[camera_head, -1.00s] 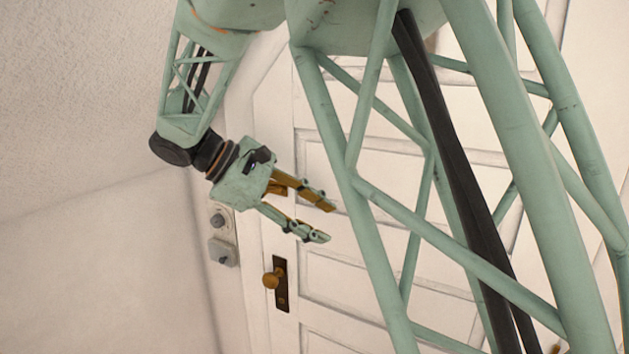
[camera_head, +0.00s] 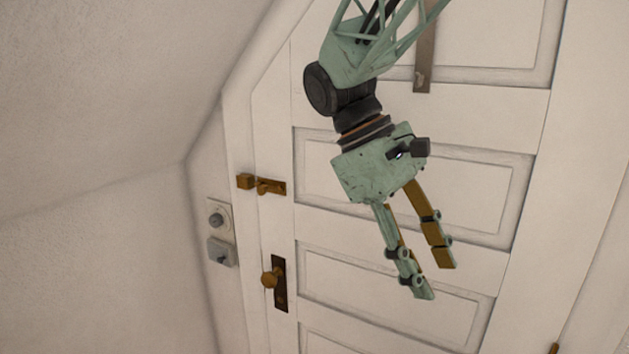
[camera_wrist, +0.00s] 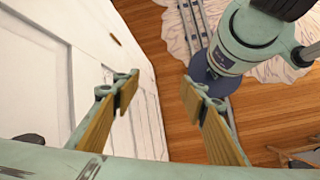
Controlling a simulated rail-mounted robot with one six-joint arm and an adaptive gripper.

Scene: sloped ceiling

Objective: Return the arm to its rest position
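My gripper (camera_head: 436,280) hangs from my pale green arm in front of the white door in the head view, pointing down and slightly right. Its two fingers, with ochre inner pads, stand apart with nothing between them. The wrist view also shows my gripper (camera_wrist: 160,95) open and empty, with the door on the left and wooden floor beyond the fingertips. My arm's upper links run out of the top of the head view.
The white door (camera_head: 400,235) has a brass latch (camera_head: 262,185) and a brass knob (camera_head: 270,280). A switch (camera_head: 217,220) is on the wall to its left. The sloped ceiling (camera_head: 90,90) fills the upper left. A crumpled white sheet (camera_wrist: 180,35) lies on the wooden floor (camera_wrist: 185,130).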

